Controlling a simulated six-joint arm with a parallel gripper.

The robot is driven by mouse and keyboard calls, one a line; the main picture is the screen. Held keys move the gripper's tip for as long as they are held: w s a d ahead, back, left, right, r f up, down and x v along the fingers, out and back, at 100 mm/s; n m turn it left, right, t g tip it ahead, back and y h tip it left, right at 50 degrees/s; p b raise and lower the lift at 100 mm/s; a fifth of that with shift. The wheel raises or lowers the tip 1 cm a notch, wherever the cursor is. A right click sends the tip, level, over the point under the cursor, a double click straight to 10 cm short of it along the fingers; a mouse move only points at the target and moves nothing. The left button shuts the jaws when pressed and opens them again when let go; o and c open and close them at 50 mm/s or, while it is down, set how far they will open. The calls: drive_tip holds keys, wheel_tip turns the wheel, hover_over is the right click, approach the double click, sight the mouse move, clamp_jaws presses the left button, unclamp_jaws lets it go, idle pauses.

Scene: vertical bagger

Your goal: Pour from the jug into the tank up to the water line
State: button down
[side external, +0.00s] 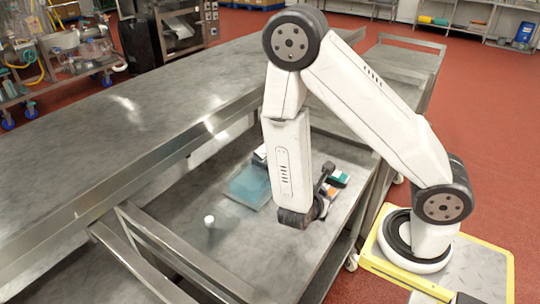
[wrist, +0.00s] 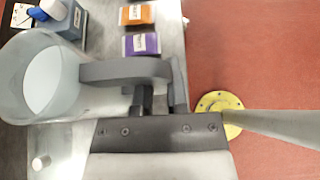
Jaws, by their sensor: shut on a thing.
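The jug (wrist: 40,75) is a translucent, greyish round vessel with a grey handle (wrist: 125,69), at the left of the wrist view. A pale surface shows inside it; I cannot tell how full it is. My gripper (wrist: 160,95) is shut on the jug's handle. In the side view my gripper (side external: 297,217) is low over the steel worktop, and the arm hides much around it. A translucent bluish shape (side external: 248,186) lies left of my arm there; I cannot tell whether it is the tank or the jug. I make out no water line.
An orange packet (wrist: 137,13) and a purple packet (wrist: 141,45) lie beyond the handle. A blue-and-white object (wrist: 52,12) is behind the jug. A steel rail (side external: 180,255) edges the front.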

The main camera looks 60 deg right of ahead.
drive_tip(key=w+d+r, duration=0.2)
drive_tip(key=d, duration=0.3)
drive_tip(key=w+d+r+n+t, duration=0.1)
drive_tip(key=w+d+r, duration=0.2)
drive_tip(key=d, duration=0.2)
drive_tip(key=shift+d+r, duration=0.2)
drive_tip(key=shift+r, duration=0.05)
drive_tip(key=shift+w, duration=0.1)
drive_tip(key=w+a+f+n+g+h, duration=0.1)
drive_tip(key=w+f+n+g, duration=0.2)
drive_tip(key=w, duration=0.4)
drive_tip(key=shift+w+f+n, duration=0.2)
drive_tip(key=shift+w+n, duration=0.2)
drive_tip(key=shift+n, duration=0.3)
idle(0.7)
drive_tip(key=shift+a+r+g, duration=0.1)
drive_tip(key=shift+g, duration=0.2)
drive_tip(key=shift+w+r+n, duration=0.1)
drive_tip(key=shift+r+n, duration=0.15)
drive_tip(key=shift+n, duration=0.15)
